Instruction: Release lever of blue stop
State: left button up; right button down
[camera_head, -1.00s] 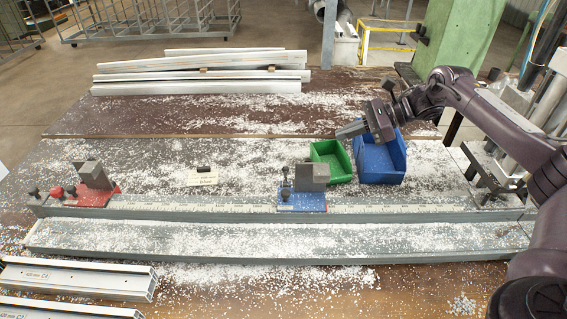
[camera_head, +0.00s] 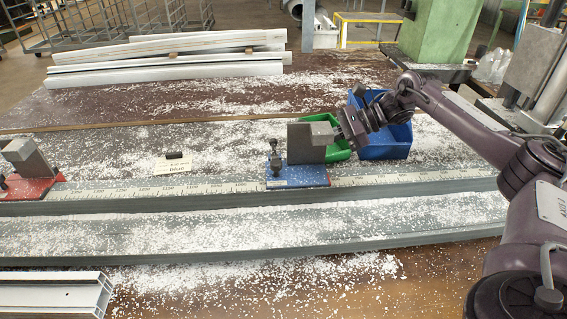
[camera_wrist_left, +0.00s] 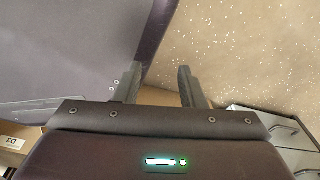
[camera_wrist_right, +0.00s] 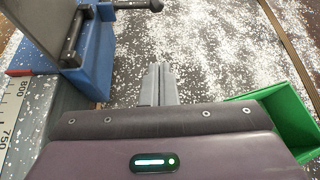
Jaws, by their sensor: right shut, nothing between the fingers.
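The blue stop (camera_head: 297,176) sits on the scaled rail and carries a grey block (camera_head: 305,143). Its dark lever with a knob (camera_head: 274,160) stands upright at the stop's left side. In the right wrist view the blue stop (camera_wrist_right: 97,62) is at upper left, with a dark bar-shaped handle (camera_wrist_right: 75,33) on it. My right gripper (camera_head: 341,136) is just right of the grey block; its fingers are together and empty in the right wrist view (camera_wrist_right: 158,84). I cannot tell whether it touches the block. My left gripper (camera_wrist_left: 159,80) is open and empty, outside the head view.
A green bin (camera_head: 340,151) and a blue bin (camera_head: 385,151) stand behind the rail, close to my right gripper. A red stop (camera_head: 28,189) is at far left. White profiles (camera_head: 165,68) lie at the back. White chips cover the bench.

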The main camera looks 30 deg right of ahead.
aim_at(274, 149)
pick_arm(q)
jog(key=shift+w+f, duration=0.1)
jog(key=shift+f, duration=0.2)
pick_arm(e)
jog(key=shift+f, duration=0.25)
